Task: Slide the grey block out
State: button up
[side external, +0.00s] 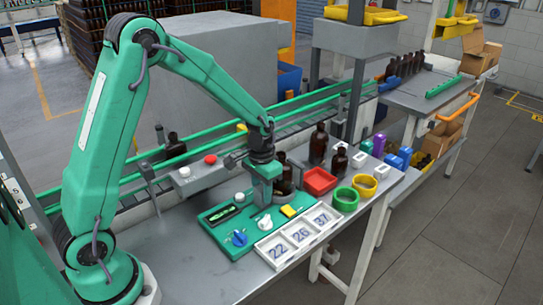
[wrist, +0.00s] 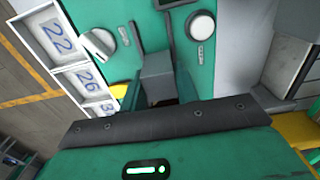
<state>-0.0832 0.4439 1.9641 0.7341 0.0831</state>
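A grey block (wrist: 157,72) shows in the wrist view at the green board, between the two green fingers of my gripper (wrist: 158,98). The fingers lie along both sides of it. I cannot tell whether they press on it or stand slightly apart. In the side view my gripper (side external: 266,200) points down at the back of the green board (side external: 217,235), and the block is hidden there. The board carries a white round knob (wrist: 201,26), another white knob (side external: 264,223), a blue knob (side external: 239,239) and a yellow piece (side external: 289,211).
A white tray (side external: 278,262) with compartments marked 22, 26 and 37 lies along the board's front edge. A brown bottle (side external: 318,145), a red bin (side external: 319,181) and a green ring-shaped container (side external: 345,199) stand to the right. A conveyor with green rails (side external: 320,95) runs behind.

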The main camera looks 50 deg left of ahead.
aim_at(251, 211)
grip_shut()
jog(key=shift+s, duration=1.95)
jog(key=o, duration=0.7)
grip_release()
jog(key=shift+o, duration=0.2)
jog(key=shift+r, duration=0.1)
notch_tip(251, 211, up, 8)
